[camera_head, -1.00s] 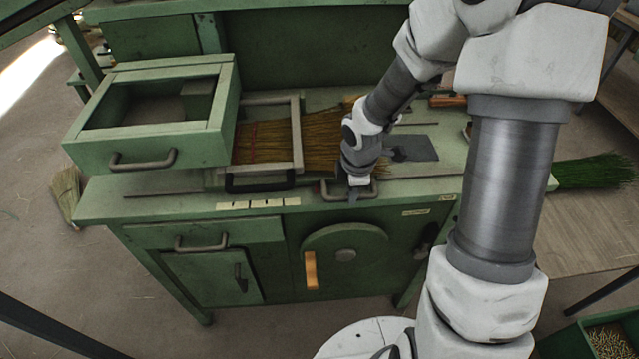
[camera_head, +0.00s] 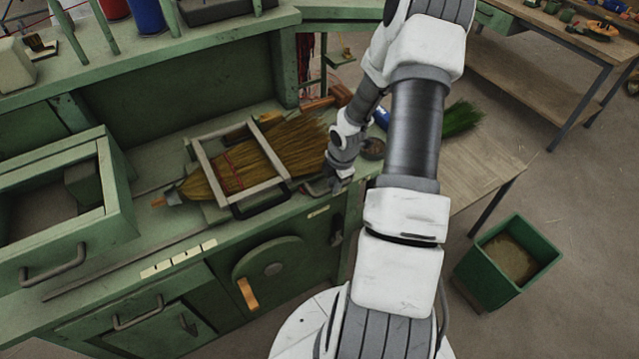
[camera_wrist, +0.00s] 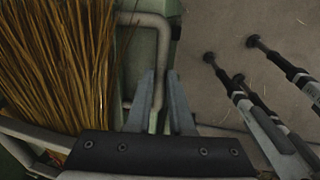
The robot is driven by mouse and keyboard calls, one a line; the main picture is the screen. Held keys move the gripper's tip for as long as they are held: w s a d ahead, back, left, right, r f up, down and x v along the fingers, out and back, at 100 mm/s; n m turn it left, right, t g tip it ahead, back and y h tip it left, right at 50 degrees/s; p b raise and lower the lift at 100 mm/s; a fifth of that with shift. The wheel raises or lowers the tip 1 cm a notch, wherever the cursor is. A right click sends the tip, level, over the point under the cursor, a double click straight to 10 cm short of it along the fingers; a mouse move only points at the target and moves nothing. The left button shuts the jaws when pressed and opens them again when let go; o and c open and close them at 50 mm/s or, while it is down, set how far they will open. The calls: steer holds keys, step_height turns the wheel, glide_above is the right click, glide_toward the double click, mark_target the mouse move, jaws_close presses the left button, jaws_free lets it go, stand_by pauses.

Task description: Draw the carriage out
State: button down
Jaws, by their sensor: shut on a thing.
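My gripper (camera_head: 338,184) is at the front edge of the green bench, right of the pale frame around the broom. In the wrist view my gripper (camera_wrist: 161,78) has its fingers on either side of a grey metal loop handle (camera_wrist: 146,19) and is shut on it. The handle (camera_head: 315,188) shows only partly in the head view. The carriage it seems to belong to is largely hidden by my arm and the bristles. The straw broom (camera_head: 235,170) lies on the bench under the pale frame (camera_head: 205,163), which has a dark front handle (camera_head: 262,201).
A raised green open box (camera_head: 60,262) stands on the bench's left. The bench front (camera_head: 205,290) has a round door with an orange grip (camera_head: 248,293). A green bin (camera_head: 508,262) stands on the floor at right, near a wooden table (camera_head: 470,175). Floor in front is open.

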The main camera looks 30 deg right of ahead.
steer(key=shift+s+d, duration=0.1)
steer(key=shift+d, duration=0.45)
steer(key=c, duration=0.8)
jaws_free()
steer(key=shift+r, duration=0.25)
steer(key=s+r+p, duration=0.2)
steer(key=s+r, duration=0.1)
steer(key=r, duration=1.3)
steer(key=shift+r+p, duration=0.35)
